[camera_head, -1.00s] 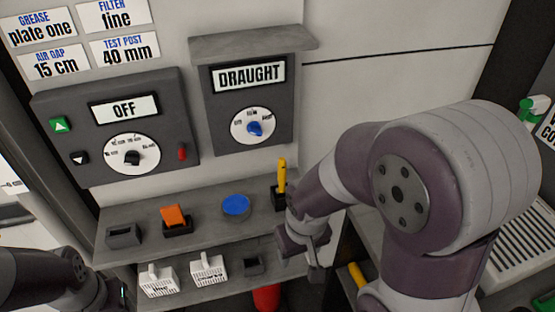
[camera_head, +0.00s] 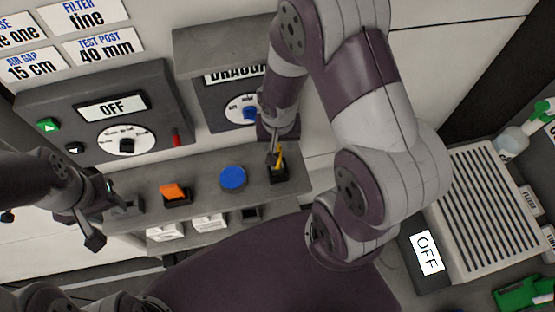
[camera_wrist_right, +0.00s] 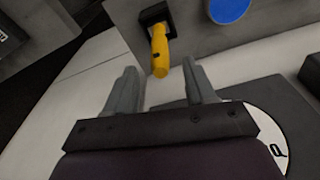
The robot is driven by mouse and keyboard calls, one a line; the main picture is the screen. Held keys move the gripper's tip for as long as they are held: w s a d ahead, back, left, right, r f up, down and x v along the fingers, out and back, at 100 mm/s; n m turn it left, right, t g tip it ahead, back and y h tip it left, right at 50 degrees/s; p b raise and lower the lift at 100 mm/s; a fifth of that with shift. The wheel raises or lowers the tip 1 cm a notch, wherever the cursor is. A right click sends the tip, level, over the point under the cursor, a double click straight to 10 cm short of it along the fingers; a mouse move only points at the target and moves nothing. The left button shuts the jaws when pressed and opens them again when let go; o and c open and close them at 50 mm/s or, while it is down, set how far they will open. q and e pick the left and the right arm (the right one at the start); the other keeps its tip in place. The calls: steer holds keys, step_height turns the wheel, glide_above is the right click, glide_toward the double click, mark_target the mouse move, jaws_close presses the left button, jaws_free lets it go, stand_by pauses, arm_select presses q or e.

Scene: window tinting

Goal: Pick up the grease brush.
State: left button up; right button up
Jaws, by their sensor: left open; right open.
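A yellow handle, which looks like the grease brush (camera_head: 281,158), stands in a small black holder (camera_head: 278,174) at the right end of the upper grey shelf. Its lower end is hidden in the holder. My right gripper (camera_head: 273,150) points down right beside the handle in the head view. In the right wrist view the yellow handle (camera_wrist_right: 160,52) shows between and just beyond the open fingertips of the right gripper (camera_wrist_right: 160,75), with no clear contact. My left gripper (camera_head: 108,222) is open and empty near the shelf's left end.
The upper shelf also carries an orange block (camera_head: 174,190) in a holder and a blue disc (camera_head: 233,178). White containers (camera_head: 209,222) stand on the shelf below. The control box reading OFF (camera_head: 113,107) and the draught box (camera_head: 225,110) are on the wall behind.

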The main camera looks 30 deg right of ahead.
steer(key=shift+s+f, duration=0.1)
steer(key=shift+f, duration=0.75)
steer(key=shift+a+f, duration=0.2)
steer(key=shift+f, duration=0.1)
steer(key=shift+d, duration=0.1)
steer(key=shift+c, duration=1)
jaws_close()
steer(key=shift+r, duration=0.15)
